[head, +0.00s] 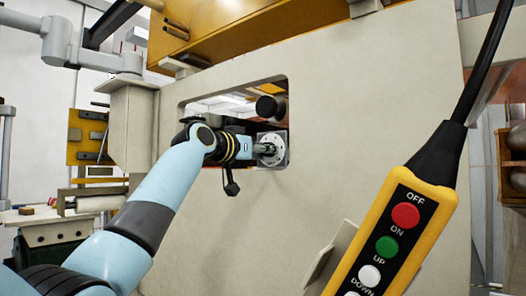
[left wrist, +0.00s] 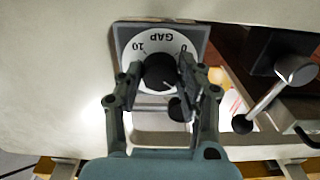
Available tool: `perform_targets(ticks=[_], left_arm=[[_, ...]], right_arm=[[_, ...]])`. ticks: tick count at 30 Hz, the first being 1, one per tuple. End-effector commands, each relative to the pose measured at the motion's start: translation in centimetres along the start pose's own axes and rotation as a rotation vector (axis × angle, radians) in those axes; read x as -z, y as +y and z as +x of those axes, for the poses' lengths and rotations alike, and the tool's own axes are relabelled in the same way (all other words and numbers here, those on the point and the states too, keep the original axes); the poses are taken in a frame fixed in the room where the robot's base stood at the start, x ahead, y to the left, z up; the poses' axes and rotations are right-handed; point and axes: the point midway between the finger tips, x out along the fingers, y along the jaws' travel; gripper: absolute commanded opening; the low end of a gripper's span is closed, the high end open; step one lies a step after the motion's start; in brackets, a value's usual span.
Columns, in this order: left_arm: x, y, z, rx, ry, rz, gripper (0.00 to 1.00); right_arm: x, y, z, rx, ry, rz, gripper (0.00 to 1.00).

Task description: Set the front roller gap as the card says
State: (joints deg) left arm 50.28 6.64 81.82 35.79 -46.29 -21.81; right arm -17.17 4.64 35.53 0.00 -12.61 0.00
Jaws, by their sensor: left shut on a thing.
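The gap dial (head: 279,142) is a round white face on a grey plate at the right side of the machine's window. In the left wrist view the dial face (left wrist: 139,47) reads GAP, with 10 at the left and 0 at the right. Its black knob (left wrist: 159,70) is in the centre. My left gripper (left wrist: 160,76) has one finger on each side of the knob and is shut on it; it also shows at the dial in the head view (head: 266,149). The knob's pointer cannot be made out. I see no card. My right gripper is out of view.
A yellow pendant (head: 395,235) with OFF, ON, UP and DOWN buttons hangs at the front right. A black round knob (head: 268,108) sits above the dial. A metal lever with a black ball (left wrist: 243,123) is right of the gripper. The beige panel (head: 390,110) surrounds the window.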

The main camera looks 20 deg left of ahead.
Motion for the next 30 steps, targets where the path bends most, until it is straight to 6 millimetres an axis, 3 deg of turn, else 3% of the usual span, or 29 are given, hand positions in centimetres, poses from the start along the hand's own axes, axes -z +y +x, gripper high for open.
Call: perform_targets(ticks=[3,14,30], left_arm=[[0.0,0.0,0.0,0.0,0.0,0.0,0.04],[-0.1,0.0,0.0,0.0,0.001,0.067,0.04],[-0.2,-0.1,0.0,0.001,0.002,0.517,0.04]], right_arm=[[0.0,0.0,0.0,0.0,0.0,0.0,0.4],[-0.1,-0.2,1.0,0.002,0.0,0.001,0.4],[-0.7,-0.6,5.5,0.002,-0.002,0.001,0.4]])
